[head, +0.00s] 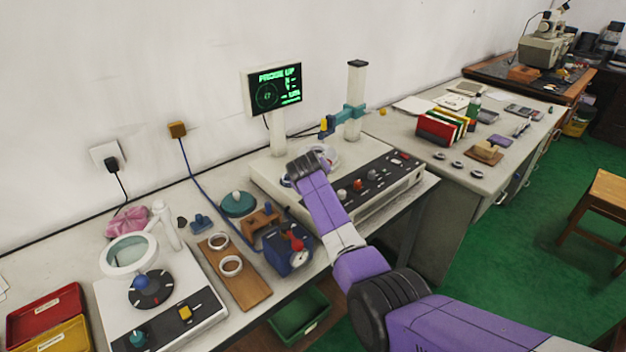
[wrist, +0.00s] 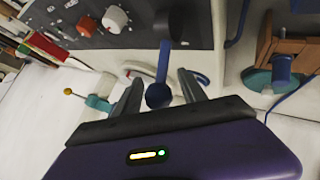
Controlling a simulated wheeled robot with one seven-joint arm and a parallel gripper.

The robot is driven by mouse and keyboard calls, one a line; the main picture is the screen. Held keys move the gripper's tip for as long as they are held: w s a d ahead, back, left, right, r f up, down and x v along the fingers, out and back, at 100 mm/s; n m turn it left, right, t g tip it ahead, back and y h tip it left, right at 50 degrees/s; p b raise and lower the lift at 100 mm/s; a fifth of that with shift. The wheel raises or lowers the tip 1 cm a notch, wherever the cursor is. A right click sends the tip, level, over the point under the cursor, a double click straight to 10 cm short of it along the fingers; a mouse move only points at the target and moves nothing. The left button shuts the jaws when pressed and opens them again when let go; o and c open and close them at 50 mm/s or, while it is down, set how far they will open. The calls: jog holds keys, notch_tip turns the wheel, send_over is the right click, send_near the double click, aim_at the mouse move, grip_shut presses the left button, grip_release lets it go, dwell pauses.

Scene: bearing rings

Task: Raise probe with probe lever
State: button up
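The probe lever (wrist: 162,62) is a blue rod with a dark blue ball knob (wrist: 158,95), standing out from the grey control panel in the wrist view. My gripper (wrist: 160,77) is open, with one finger on each side of the lever and visible gaps to the knob. In the head view my gripper (head: 305,165) is over the instrument's left side, and my wrist hides the lever. The display (head: 275,88) reads "PROBE UP" in green. A teal probe arm (head: 345,115) with a yellow tip is on the pale column; it also shows in the wrist view (wrist: 98,103).
The instrument's panel (head: 372,185) has several knobs. A blue device with a red knob (head: 295,245), a teal disc (head: 237,204) and a wooden board with white rings (head: 240,275) lie left of my arm. Coloured binders (head: 440,130) stand on the right bench.

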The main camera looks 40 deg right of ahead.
jog(key=v, duration=0.7)
jog(key=shift+s+a+r, duration=0.2)
dwell(0.9)
